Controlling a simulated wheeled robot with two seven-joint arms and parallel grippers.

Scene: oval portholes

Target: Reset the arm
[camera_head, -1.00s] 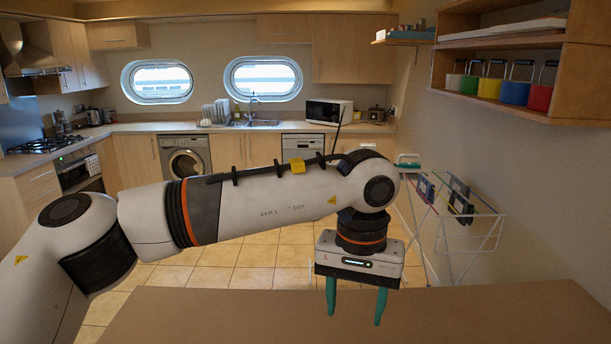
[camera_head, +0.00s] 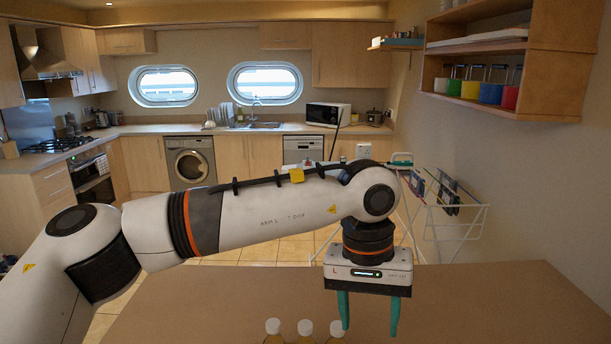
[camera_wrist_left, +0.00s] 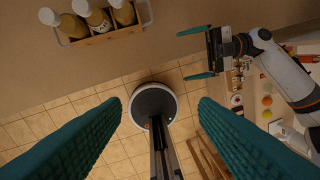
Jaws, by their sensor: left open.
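My left gripper (camera_head: 369,315) hangs fingers-down from the left arm, over the brown counter (camera_head: 200,310) in the head view. Its two teal fingers are apart with nothing between them. They also frame the left wrist view (camera_wrist_left: 160,104). My right gripper (camera_wrist_left: 184,54) shows only in the left wrist view, at the upper right. Its teal fingers are spread and empty.
White-capped bottles (camera_head: 305,328) stand at the head view's bottom edge; the left wrist view shows them in a wooden caddy (camera_wrist_left: 110,36). A drying rack (camera_head: 455,205) stands beyond the counter. Much of the counter is bare.

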